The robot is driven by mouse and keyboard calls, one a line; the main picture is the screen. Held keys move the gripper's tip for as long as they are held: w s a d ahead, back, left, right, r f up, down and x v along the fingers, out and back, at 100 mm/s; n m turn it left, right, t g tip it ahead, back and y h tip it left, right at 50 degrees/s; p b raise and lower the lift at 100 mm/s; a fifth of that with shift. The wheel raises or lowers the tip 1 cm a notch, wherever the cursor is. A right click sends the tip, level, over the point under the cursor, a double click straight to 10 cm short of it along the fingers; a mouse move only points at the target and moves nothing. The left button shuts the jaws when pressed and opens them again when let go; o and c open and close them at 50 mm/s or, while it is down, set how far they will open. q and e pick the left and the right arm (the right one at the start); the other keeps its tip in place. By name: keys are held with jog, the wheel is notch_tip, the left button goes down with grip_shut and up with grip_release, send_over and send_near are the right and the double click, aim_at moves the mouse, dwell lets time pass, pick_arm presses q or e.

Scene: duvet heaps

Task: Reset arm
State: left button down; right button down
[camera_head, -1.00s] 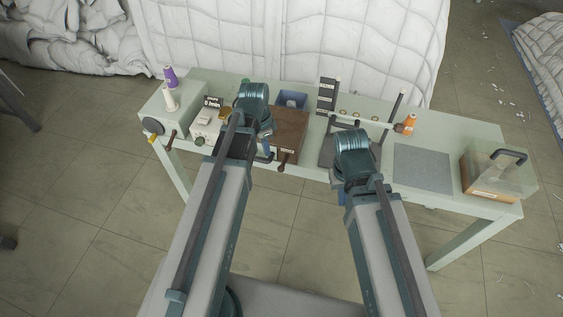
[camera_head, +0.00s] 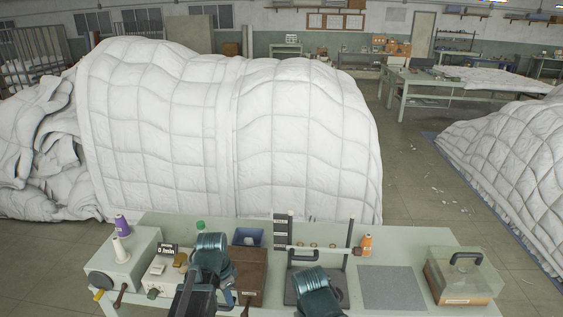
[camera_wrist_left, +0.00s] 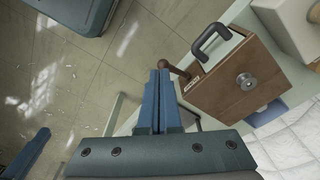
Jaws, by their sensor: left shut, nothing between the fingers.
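My left gripper (camera_head: 229,297) shows only partly in the head view, below the dark teal wrist of my left arm, in front of the bench. In the left wrist view its two blue fingers (camera_wrist_left: 159,82) lie together, shut with nothing between them. Their tips are beside a brown wooden box (camera_wrist_left: 238,82) with a black handle and a round metal knob. This box (camera_head: 251,273) stands on the bench in the head view. My right arm's wrist shows at the bottom middle of the head view; its gripper fingers are hidden there.
The pale green bench (camera_head: 405,252) carries a control box with thread spools (camera_head: 121,226), a blue bin (camera_head: 248,237), a rack with uprights (camera_head: 283,230), a grey mat (camera_head: 392,288) and a clear-lidded case (camera_head: 463,275). A large white duvet heap (camera_head: 230,130) stands behind.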

pick_arm(q)
jog(key=s+d+n+y, duration=0.2)
jog(key=s+d+n, duration=0.4)
jog(key=s+d, duration=0.5)
jog(key=shift+s+d+g, duration=0.25)
jog(key=shift+d+g, duration=0.15)
jog(key=shift+d, duration=0.25)
